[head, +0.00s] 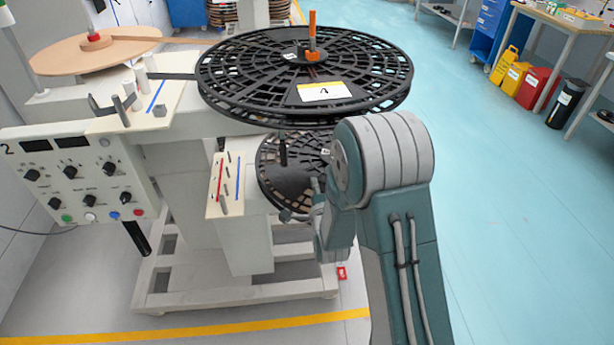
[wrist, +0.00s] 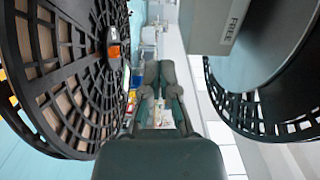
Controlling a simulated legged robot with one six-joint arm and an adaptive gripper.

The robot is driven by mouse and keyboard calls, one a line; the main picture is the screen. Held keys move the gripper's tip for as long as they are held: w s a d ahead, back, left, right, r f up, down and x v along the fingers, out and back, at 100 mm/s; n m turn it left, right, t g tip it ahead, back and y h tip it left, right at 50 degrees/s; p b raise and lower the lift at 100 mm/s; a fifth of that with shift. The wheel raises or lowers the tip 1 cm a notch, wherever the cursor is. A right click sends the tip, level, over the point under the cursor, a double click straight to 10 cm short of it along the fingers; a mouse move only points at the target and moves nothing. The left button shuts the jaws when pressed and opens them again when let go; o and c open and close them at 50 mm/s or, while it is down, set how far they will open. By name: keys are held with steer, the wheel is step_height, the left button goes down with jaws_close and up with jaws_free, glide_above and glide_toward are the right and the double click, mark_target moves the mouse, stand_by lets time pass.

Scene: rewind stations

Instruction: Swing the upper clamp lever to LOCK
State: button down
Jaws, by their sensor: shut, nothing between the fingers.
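The upper clamp lever (head: 312,32) is orange and stands upright at the hub of the large black upper reel (head: 235,75). An orange clamp part (wrist: 113,45) shows on a black reel (wrist: 75,75) at the left of the wrist view. My gripper (wrist: 160,68) is shut and empty, in the gap between that reel and a second black reel at the right. It is apart from the orange part. In the head view my arm hides most of the gripper. A grey block (wrist: 212,25) marked FREE is at upper right of the wrist view; I see no LOCK marking.
A smaller lower reel (head: 275,180) lies under the upper one, partly behind my arm. A control panel (head: 75,175) and a tan disc (head: 75,55) are at the left. Open blue floor (head: 490,200) is at the right, before a workbench (head: 565,25).

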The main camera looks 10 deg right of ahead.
steer(key=s+d+r+n+g, duration=0.2)
steer(key=s+r+n+g, duration=0.4)
steer(key=s+r+n, duration=0.5)
steer(key=s+d+r+n+g, duration=0.1)
steer(key=s+r+n+g, duration=0.1)
steer(key=s, duration=0.9)
steer(key=s+d+r+n+g+h, duration=0.1)
steer(key=s+d+r+n+g, duration=0.1)
steer(key=s, duration=0.8)
step_height(320, 180, up, 3)
steer(key=shift+s+f+n+g, duration=0.2)
steer(key=shift+s+n+g, duration=0.15)
steer(key=shift+n+g, duration=0.65)
steer(key=shift+a, duration=0.1)
